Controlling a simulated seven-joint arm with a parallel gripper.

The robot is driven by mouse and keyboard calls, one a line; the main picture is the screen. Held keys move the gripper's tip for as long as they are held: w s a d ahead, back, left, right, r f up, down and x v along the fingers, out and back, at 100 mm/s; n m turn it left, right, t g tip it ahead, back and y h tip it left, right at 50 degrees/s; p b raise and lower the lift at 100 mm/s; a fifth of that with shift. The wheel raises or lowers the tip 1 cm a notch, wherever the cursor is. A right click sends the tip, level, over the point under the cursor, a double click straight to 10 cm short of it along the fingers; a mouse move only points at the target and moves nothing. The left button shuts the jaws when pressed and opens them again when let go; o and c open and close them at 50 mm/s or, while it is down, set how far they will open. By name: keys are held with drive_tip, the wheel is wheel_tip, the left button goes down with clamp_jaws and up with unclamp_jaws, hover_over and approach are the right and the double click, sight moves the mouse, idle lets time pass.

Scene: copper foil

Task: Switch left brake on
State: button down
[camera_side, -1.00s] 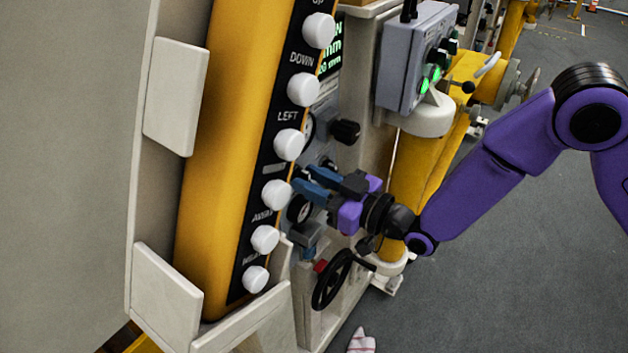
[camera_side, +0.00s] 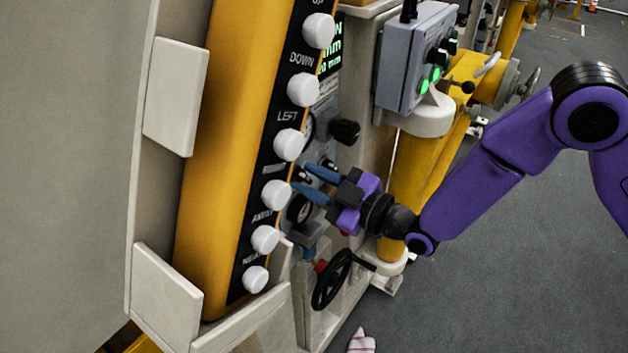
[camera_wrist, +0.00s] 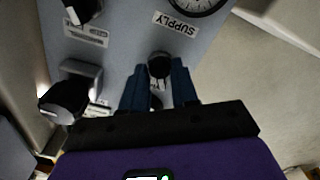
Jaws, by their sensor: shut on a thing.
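My gripper (camera_side: 308,180) is a purple body with two blue fingers, reaching left to the grey panel behind the yellow pendant. In the wrist view, the blue fingers (camera_wrist: 158,82) are shut on a small black knob (camera_wrist: 159,64) on the grey panel, below an upside-down SUPPLY label (camera_wrist: 176,23). No label naming this knob as the left brake can be read. In the side view the knob is mostly hidden by the fingers and pendant. Another black knob (camera_wrist: 64,98) sits to the left in the wrist view, and a black-and-white one (camera_wrist: 80,10) at upper left.
The yellow pendant (camera_side: 222,130) with several white buttons stands just left of my gripper. A black handwheel (camera_side: 332,280) lies below. A grey box (camera_side: 408,60) with green lights is above. A dial gauge (camera_wrist: 195,3) is at the wrist view's top. Floor at right is clear.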

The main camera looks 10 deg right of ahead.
drive_tip(key=c, duration=1.2)
unclamp_jaws()
drive_tip(key=v, duration=1.7)
drive_tip(key=shift+s+d+r, duration=0.1)
drive_tip(key=shift+d, duration=0.05)
